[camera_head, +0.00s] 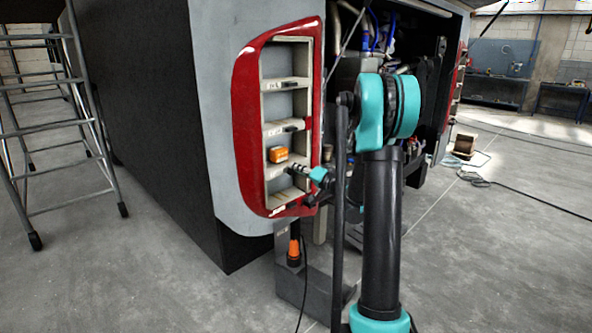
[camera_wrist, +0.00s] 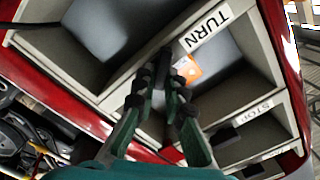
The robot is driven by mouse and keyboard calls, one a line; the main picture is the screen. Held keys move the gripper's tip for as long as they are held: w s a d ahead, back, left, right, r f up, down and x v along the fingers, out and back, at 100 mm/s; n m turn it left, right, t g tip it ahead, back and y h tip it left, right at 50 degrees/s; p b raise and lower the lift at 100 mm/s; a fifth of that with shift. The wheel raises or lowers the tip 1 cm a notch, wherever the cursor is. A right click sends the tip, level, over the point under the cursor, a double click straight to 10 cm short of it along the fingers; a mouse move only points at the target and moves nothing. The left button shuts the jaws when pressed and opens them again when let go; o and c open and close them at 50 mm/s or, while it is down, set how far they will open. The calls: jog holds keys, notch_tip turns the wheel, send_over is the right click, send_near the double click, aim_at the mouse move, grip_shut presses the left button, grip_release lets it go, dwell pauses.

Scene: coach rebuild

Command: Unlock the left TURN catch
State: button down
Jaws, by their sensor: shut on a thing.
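The TURN label (camera_wrist: 207,28) is on a pale shelf edge of the red-framed light housing, upper middle in the wrist view. My gripper (camera_wrist: 163,76) is at that edge beside the label, its fingers closed on the small dark TURN catch. The fingers hide most of the catch, and its angle cannot be told. In the head view, my gripper (camera_head: 308,172) reaches into the right side of the red-framed housing (camera_head: 247,110), at a lower shelf.
An orange block (camera_head: 278,154) sits in the compartment just above my gripper; it also shows in the wrist view (camera_wrist: 187,67). The STOP label (camera_wrist: 253,109) and its dark catch (camera_wrist: 226,138) are on a neighbouring shelf edge. A ladder (camera_head: 60,130) stands left.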

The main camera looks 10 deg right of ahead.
jog(key=shift+d+f+m, duration=0.1)
jog(key=shift+f+m, duration=0.1)
jog(key=shift+m, duration=1.6)
jog(key=shift+d+f+m, duration=0.1)
jog(key=shift+f+m, duration=0.05)
jog(key=shift+m, duration=1.65)
jog(key=c, duration=1.6)
grip_release()
jog(key=v, duration=1.1)
jog(key=shift+s+d, duration=0.2)
jog(key=shift+s, duration=0.15)
